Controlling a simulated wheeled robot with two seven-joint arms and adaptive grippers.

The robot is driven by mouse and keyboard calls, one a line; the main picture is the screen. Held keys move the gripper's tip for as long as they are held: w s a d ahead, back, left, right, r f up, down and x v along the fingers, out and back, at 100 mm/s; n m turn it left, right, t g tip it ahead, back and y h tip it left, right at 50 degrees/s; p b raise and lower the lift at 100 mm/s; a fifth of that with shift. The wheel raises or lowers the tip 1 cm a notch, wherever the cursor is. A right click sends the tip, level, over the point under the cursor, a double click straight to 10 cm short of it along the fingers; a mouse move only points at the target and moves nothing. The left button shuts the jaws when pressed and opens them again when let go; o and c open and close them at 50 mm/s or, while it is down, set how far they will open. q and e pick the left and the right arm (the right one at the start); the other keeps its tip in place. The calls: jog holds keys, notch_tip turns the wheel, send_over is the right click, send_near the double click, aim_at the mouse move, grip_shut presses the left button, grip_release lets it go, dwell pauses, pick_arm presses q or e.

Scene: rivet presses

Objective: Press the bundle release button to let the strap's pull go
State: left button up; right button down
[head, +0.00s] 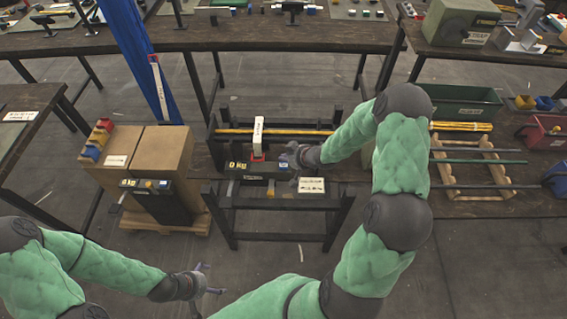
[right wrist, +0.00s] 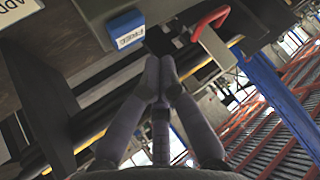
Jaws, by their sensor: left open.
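A dark grey strapping unit (head: 258,170) with a display reading 0 kg sits on the low stand in the middle of the head view. In the right wrist view, a blue button block (right wrist: 127,29) marked FREE sits on its underside or edge, left of the fingertips. A red handle (right wrist: 211,20) is to their right. My right gripper (right wrist: 160,62) has its fingers together and empty, close to the unit and apart from the blue block; in the head view it is at the unit's right end (head: 291,158). My left gripper (head: 207,279) is open and empty, low over the floor.
A yellow rod bundle (head: 280,131) lies across the stand behind the unit, with a white upright piece (head: 258,135) before it. Cardboard boxes (head: 160,155) stand left beside a blue post (head: 140,55). A wooden rack (head: 472,165) with rods is right.

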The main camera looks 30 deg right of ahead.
aim_at(285, 167)
jog(key=shift+r+p, duration=1.5)
jog(key=shift+r, duration=0.3)
pick_arm(q)
notch_tip(285, 167, up, 4)
jog(key=shift+f, duration=0.25)
pick_arm(e)
jog(key=shift+f, duration=0.1)
pick_arm(q)
jog(key=shift+s+f, duration=0.1)
pick_arm(e)
jog(key=shift+s, duration=0.1)
